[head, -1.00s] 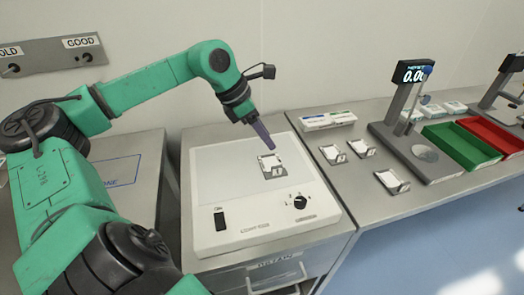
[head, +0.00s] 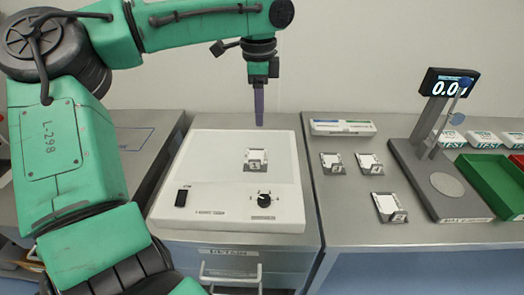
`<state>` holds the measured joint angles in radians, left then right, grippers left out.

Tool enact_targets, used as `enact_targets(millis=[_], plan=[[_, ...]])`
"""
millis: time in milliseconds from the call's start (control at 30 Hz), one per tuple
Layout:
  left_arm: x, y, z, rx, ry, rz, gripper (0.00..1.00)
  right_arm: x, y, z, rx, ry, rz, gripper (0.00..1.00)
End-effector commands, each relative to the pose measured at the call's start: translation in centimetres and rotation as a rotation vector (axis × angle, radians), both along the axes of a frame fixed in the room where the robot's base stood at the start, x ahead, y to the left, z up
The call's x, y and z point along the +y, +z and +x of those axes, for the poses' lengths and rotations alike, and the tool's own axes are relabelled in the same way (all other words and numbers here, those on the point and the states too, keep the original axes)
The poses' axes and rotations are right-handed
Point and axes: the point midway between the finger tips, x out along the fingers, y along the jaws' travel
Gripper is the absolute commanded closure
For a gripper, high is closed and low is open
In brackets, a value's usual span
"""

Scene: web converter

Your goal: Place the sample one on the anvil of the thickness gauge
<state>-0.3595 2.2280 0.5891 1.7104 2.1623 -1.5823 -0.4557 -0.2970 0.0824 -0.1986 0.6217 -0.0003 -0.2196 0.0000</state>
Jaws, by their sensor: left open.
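Sample one (head: 257,156), a small white piece in a grey holder marked 1, sits on the white flat-topped device near its middle. My left gripper (head: 259,121) is open, points down and shows just above and behind the sample in the head view, apart from it. Its fingers appear edge-on and nothing shows between them. The thickness gauge (head: 435,150) stands on the counter at right, with a lit display (head: 450,88) whose digits are partly covered. Its round grey anvil (head: 447,185) looks bare. My right gripper is not in view.
The white device (head: 230,200) has a black switch and a knob (head: 264,200) at its front. Other holders with white pieces (head: 330,162), (head: 369,163), (head: 388,207) lie between device and gauge. A green tray (head: 495,180) is right of the gauge. A white box (head: 343,127) lies behind.

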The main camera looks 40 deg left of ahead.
Motion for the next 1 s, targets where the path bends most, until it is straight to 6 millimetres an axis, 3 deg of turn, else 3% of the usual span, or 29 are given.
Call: enact_targets(millis=[133,400,567,733,1000], plan=[[-0.5,-2.0,-0.9,0.048,-0.005,-0.018,0.53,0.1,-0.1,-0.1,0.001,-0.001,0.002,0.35],[-0.4,-8.4,-0.9,0.044,-0.004,-0.017,0.53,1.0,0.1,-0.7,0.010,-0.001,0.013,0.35],[-0.2,-10.4,-0.9,0.042,-0.002,-0.017,0.53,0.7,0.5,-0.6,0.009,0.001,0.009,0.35],[0.1,-13.7,-1.1,0.044,-0.003,-0.015,0.53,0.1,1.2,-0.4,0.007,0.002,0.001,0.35],[0.1,-14.7,-1.0,0.038,-0.005,-0.016,0.53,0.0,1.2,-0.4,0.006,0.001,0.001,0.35]])
